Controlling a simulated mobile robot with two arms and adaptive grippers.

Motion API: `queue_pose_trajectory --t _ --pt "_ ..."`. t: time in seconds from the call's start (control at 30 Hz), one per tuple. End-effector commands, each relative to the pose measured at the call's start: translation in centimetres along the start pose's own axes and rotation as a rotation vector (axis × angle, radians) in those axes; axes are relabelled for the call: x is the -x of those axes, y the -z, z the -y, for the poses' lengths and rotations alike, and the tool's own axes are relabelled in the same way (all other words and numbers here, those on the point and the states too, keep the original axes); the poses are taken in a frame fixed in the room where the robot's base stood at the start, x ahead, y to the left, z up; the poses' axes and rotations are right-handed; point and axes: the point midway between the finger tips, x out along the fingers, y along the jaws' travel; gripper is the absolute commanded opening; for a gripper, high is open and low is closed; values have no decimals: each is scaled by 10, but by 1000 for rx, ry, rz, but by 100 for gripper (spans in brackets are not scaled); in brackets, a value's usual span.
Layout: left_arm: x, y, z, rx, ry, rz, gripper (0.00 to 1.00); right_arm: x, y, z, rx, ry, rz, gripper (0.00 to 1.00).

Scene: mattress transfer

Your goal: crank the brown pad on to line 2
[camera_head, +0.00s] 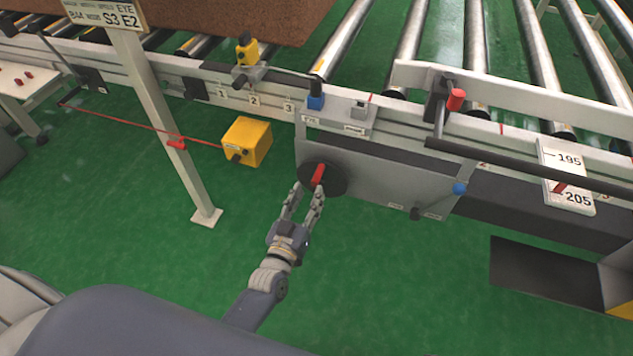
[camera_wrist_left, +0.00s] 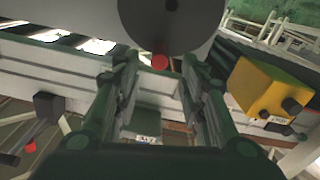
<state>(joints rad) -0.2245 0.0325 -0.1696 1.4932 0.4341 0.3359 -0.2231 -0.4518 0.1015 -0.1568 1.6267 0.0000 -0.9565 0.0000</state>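The brown pad (camera_head: 225,14) lies on the rollers at the upper left, partly cut off by the frame. The crank is a dark disc (camera_head: 334,190) with a red handle (camera_head: 318,174) on a grey housing below the rail. My left gripper (camera_head: 307,190) is just below the handle with fingers apart. In the left wrist view the red knob (camera_wrist_left: 160,62) shows between and just beyond the open fingertips (camera_wrist_left: 158,68); contact cannot be told. Plates 1, 2 (camera_head: 254,101) and 3 are on the rail. My right gripper is not in view.
A yellow box (camera_head: 247,141) hangs left of the crank, with a red cord (camera_head: 120,120) running to the left. A light post (camera_head: 160,120) stands in front of the conveyor. A red-knobbed lever (camera_head: 455,100) and a 195/205 scale (camera_head: 567,178) are at the right.

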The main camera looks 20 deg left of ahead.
Motion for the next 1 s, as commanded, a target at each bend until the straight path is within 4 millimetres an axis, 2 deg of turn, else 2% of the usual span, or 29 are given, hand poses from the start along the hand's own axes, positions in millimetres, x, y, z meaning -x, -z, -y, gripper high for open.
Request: queue_pose_trajectory --t 0.1,0.33,0.5,0.77,0.93,1.0 --pt "-23 -1 0 0 0 -2 38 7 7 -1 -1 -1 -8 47" --pt "-52 -1 0 1 0 0 38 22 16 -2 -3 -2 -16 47" --pt "-59 -1 0 0 0 2 38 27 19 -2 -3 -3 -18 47" --pt "-60 -1 0 0 0 2 38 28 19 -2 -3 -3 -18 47" --pt "-60 -1 0 0 0 2 0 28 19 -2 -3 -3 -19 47" --pt "-60 -1 0 0 0 2 0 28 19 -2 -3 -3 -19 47"
